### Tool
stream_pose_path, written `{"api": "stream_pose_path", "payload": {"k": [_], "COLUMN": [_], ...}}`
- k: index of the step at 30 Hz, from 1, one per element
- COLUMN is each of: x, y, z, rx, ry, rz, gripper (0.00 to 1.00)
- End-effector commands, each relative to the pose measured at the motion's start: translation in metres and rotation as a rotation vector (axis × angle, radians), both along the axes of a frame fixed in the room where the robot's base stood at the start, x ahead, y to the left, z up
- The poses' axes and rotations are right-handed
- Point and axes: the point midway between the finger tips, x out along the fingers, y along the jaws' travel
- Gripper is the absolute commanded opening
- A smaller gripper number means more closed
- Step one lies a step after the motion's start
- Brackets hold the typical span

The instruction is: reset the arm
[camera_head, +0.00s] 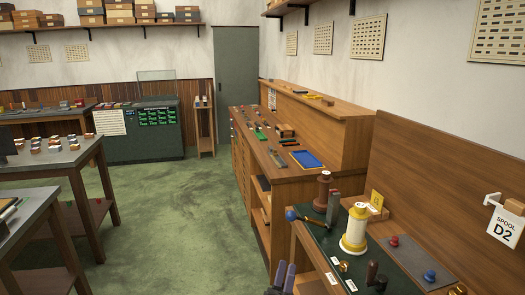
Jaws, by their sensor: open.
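My gripper (281,279) shows at the bottom edge of the picture, just right of the middle. Only its two grey-purple fingers are in view, pointing up with a narrow gap between them. Nothing shows between the fingers. They stand in front of the near left corner of a bench with a dark green top (318,249). The rest of my arm is out of view below.
On the green-topped bench stand a white and yellow spool (355,230), a dark red spool (323,191) and small knobs. A wooden cabinet (284,184) with tools stands beyond. Grey-topped tables (50,157) are at left. Green floor (165,220) is clear between.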

Motion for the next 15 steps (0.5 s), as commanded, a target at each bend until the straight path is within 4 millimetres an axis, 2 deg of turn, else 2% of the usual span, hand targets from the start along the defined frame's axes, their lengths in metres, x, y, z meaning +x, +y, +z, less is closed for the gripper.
{"api": "stream_pose_path", "payload": {"k": [8, 15], "x": [0.016, 0.031], "y": [-0.024, -0.053], "z": [-0.002, -0.009], "rx": [0.129, 0.300], "ry": [0.103, 0.229], "rz": [-0.012, -0.025], "gripper": [0.59, 0.59]}}
